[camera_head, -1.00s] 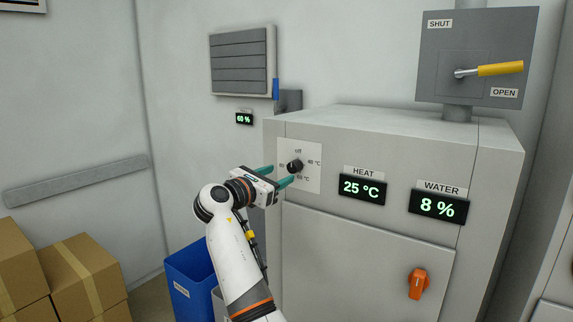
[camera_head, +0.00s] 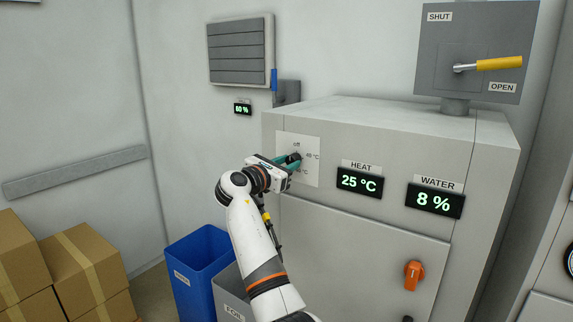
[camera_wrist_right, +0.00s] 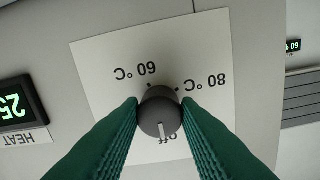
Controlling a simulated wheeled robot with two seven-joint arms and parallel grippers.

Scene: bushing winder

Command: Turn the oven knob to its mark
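The oven knob (camera_head: 294,157) is a dark round knob on a white dial plate (camera_head: 312,172) at the upper left of the oven front. My right gripper (camera_head: 291,160) reaches it from the left, with green fingers on either side. In the right wrist view, the fingers press close against both sides of the knob (camera_wrist_right: 160,113). Its pale pointer line points to "off", which is partly hidden. My left gripper is not in view.
The oven (camera_head: 385,125) has a HEAT display (camera_head: 360,180) reading 25 °C, a WATER display (camera_head: 435,200) reading 8 % and an orange door handle (camera_head: 414,275). A blue bin (camera_head: 200,262) and a grey bin (camera_head: 232,295) stand below my arm. Cardboard boxes (camera_head: 85,270) are at left.

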